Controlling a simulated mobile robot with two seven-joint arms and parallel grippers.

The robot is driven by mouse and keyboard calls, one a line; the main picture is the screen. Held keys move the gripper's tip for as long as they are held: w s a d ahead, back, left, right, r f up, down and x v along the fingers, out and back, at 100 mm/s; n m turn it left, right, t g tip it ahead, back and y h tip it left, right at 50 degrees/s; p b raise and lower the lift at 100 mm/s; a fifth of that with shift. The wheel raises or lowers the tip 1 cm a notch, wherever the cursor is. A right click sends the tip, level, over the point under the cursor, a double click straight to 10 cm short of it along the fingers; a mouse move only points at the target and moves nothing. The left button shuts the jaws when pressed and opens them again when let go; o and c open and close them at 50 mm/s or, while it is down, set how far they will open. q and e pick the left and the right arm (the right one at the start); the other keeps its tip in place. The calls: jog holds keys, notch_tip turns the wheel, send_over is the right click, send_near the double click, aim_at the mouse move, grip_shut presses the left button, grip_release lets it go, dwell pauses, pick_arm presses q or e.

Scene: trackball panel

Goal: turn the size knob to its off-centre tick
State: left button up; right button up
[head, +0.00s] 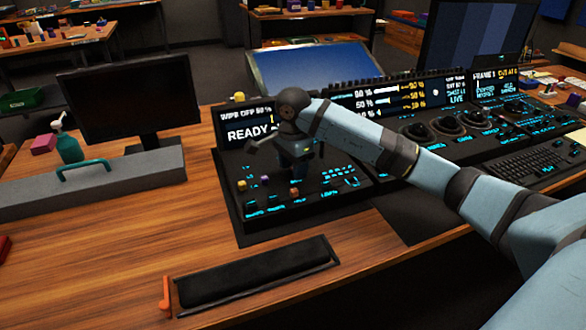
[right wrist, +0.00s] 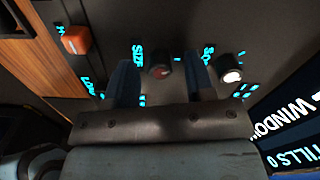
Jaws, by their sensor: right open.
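The size knob (right wrist: 159,72) is a small dark knob with a reddish mark on its face, beside the glowing label SIZE (right wrist: 138,55) in the right wrist view. My right gripper (right wrist: 160,62) is open, with one blue-grey finger on each side of this knob and a gap to both. Whether the fingertips reach down to the knob's height is hard to tell. In the head view my right gripper (head: 301,172) points down over the dark control panel (head: 330,203), and I cannot make out the size knob there. My left gripper is not in view.
An orange knob (right wrist: 76,40) and a white-topped knob (right wrist: 231,74) flank the size knob. A display reading READY (head: 245,133) stands behind the panel. Trackballs (head: 447,125) and a keyboard (head: 537,163) lie to the right. A black wrist rest (head: 255,273) lies in front.

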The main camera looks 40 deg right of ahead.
jog(key=shift+f, duration=0.1)
grip_shut()
dwell(0.3)
